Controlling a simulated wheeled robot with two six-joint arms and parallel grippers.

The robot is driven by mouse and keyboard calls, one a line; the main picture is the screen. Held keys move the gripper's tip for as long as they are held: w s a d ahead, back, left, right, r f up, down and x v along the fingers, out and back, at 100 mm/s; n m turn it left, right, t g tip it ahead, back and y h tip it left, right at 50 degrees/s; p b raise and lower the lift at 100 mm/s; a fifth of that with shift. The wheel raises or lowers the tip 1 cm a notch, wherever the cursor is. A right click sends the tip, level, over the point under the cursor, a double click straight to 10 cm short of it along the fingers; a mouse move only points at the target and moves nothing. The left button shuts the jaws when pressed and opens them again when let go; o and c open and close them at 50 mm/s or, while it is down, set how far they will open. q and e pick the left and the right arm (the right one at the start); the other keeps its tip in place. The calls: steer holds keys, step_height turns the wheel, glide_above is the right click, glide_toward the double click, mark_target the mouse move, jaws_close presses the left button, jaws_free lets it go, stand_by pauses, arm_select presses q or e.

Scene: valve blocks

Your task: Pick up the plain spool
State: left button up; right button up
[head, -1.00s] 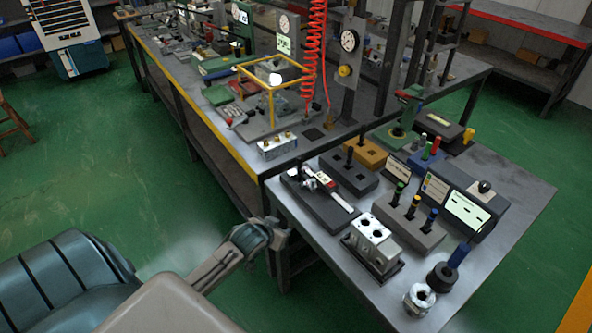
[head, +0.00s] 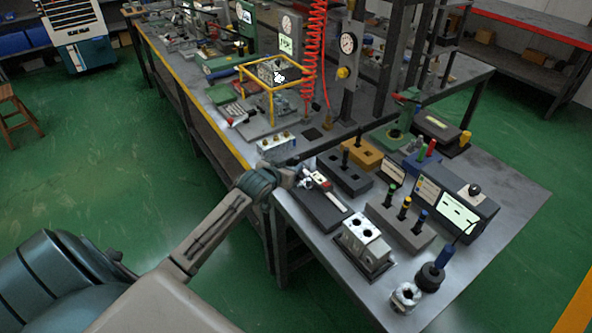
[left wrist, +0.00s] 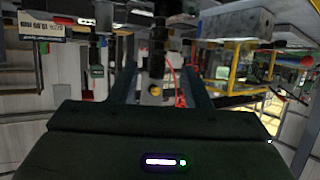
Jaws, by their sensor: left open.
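A dark, unbanded upright pin (head: 344,158), which looks like the plain spool, stands in a dark rack block (head: 352,178) on the near bench. Three spools with green, yellow and blue bands (head: 404,208) stand in a grey block in front of it. My left gripper (head: 303,180) is at the bench's left edge, left of the dark rack and apart from it. In the left wrist view its two fingers (left wrist: 158,78) are spread with nothing held between them. My right gripper is out of view.
A dark tray with a caliper (head: 325,197) lies close to my left gripper. A silver valve block (head: 366,242), a hex nut (head: 405,297) and a blue-handled tool (head: 444,256) are nearer. A yellow frame (head: 270,78) stands on the far bench.

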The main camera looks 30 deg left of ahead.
mark_target(295, 164)
arm_select(q)
steer(key=shift+w+f, duration=0.15)
steer(key=shift+w, duration=0.2)
steer(key=x, duration=0.2)
steer(key=p+x, duration=0.1)
steer(key=x, duration=0.1)
steer(key=shift+d+f, duration=0.1)
steer(key=shift+f, duration=0.25)
steer(key=shift+s, duration=0.1)
steer(key=c, duration=0.9)
jaws_close()
steer(key=shift+r+p, duration=0.1)
steer(key=shift+p, duration=0.2)
